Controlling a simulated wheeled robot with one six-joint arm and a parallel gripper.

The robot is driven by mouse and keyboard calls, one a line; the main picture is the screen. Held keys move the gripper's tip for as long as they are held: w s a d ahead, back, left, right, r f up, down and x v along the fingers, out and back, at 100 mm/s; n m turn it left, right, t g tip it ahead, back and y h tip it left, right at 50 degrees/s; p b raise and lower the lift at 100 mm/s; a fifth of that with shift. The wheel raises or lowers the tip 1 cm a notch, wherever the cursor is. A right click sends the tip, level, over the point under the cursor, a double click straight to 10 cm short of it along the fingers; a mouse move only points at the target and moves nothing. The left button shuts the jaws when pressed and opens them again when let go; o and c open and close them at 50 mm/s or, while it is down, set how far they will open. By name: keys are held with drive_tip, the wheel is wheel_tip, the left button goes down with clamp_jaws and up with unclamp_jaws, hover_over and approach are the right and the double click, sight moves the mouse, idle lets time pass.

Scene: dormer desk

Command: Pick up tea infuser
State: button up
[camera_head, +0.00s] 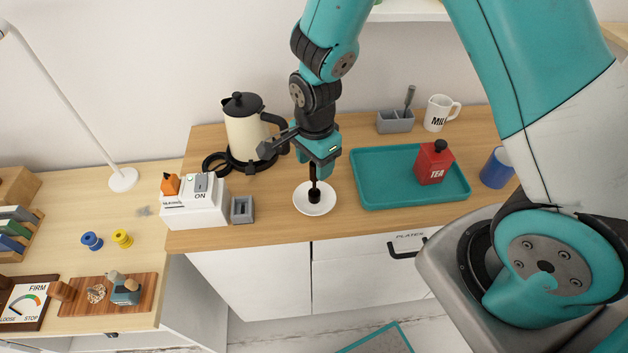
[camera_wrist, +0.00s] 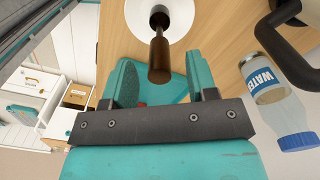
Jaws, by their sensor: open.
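The tea infuser is dark brown (camera_head: 314,193) with an upright handle. It stands on a white saucer (camera_head: 302,206) on the wooden counter. My gripper (camera_head: 320,168) points down just above the saucer, over the infuser's upper part. In the wrist view the infuser's brown handle (camera_wrist: 159,58) rises from the saucer (camera_wrist: 186,18) toward the gap between my two open teal fingers (camera_wrist: 158,82). The fingers stand on either side of the handle's line. I cannot tell whether either finger touches it.
A teal tray (camera_head: 385,190) with a red tea tin (camera_head: 433,166) lies to the right. A cream kettle (camera_head: 247,132) stands behind left, a white switch box (camera_head: 195,210) in front left. The wrist view shows a water bottle (camera_wrist: 268,82) near the kettle.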

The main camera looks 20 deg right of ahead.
sight(314, 184)
drive_tip(key=shift+f, duration=1.4)
drive_tip(key=shift+c, duration=0.5)
clamp_jaws()
drive_tip(key=shift+r, duration=0.15)
